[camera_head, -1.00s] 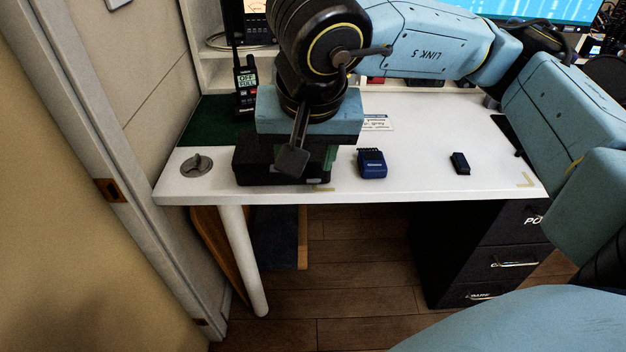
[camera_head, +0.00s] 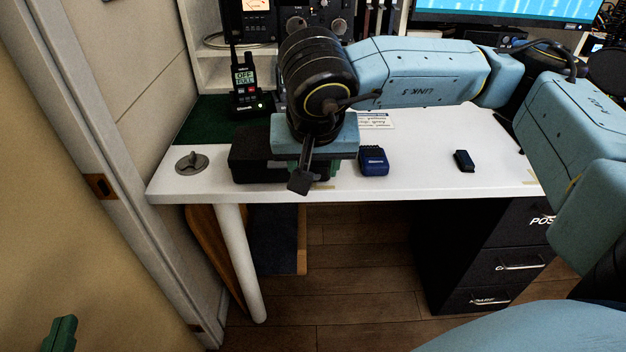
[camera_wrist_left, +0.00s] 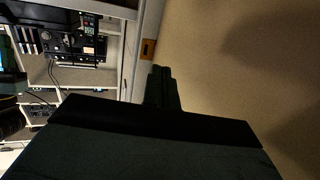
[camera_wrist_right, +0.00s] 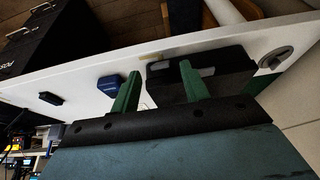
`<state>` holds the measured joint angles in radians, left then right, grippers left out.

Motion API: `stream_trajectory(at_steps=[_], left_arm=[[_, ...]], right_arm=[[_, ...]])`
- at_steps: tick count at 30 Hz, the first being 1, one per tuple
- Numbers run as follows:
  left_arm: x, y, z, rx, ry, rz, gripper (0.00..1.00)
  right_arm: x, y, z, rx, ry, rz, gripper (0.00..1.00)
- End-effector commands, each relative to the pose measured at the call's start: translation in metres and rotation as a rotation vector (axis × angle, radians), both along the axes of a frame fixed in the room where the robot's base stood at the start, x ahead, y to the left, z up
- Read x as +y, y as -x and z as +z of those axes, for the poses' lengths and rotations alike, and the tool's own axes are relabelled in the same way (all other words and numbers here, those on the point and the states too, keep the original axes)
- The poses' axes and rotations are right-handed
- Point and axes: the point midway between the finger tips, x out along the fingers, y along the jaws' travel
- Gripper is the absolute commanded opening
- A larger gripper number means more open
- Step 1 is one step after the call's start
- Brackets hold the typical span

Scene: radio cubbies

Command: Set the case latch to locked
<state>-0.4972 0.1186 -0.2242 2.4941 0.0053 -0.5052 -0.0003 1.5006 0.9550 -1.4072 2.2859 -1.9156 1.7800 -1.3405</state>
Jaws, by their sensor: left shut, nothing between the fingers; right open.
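A black case (camera_head: 245,165) lies on the white desk near its front left. My right gripper covers much of it in the head view. A round grey turn knob (camera_head: 191,162) sits left of the case; I cannot tell whether it belongs to the latch. The right wrist view shows the case (camera_wrist_right: 238,66) with grey patches on its near side, but no clear latch position. My right gripper (camera_wrist_right: 160,70) is open and empty, its green fingers pointing toward the case. My left gripper (camera_head: 62,335) is shut and empty at the lower left, by the tan wall, far from the case.
A blue pouch-like item (camera_head: 373,161) is right of the case, and a small dark block (camera_head: 464,161) farther right. A handheld radio (camera_head: 246,85) stands on a green mat behind. A black drawer cabinet (camera_head: 490,260) is under the desk. The desk's right half is mostly clear.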

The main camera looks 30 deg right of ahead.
Motion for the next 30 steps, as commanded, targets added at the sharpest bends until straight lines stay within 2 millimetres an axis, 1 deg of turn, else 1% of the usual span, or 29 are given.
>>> stream_trajectory(at_steps=[1,3,9,12,16,24,25,30], left_arm=[[-0.002,-0.001,0.006,-0.048,0.015,-0.004,0.00],[-0.005,-0.001,0.018,-0.114,0.035,-0.009,0.00],[-0.008,0.001,0.044,-0.268,0.082,-0.019,0.00],[-0.009,0.003,0.053,-0.318,0.098,-0.022,0.00],[-0.010,0.005,0.059,-0.352,0.109,-0.024,0.00],[-0.010,0.005,0.061,-0.359,0.111,-0.024,0.00],[-0.010,0.005,0.061,-0.359,0.111,-0.024,0.00],[-0.010,0.005,0.061,-0.358,0.111,-0.024,0.00]], right_arm=[[-0.002,-0.002,-0.008,0.002,0.001,-0.002,0.45],[-0.003,-0.004,-0.015,0.002,0.000,-0.002,0.45],[-0.007,-0.010,-0.030,0.001,0.000,-0.001,0.45],[-0.008,-0.012,-0.035,0.000,0.000,-0.001,0.45],[-0.009,-0.013,-0.038,0.000,0.000,-0.001,0.45],[-0.009,-0.014,-0.039,0.000,0.000,-0.001,0.45],[-0.009,-0.014,-0.038,0.000,0.000,-0.001,0.44],[-0.008,-0.014,-0.038,0.000,0.000,0.000,0.22]])
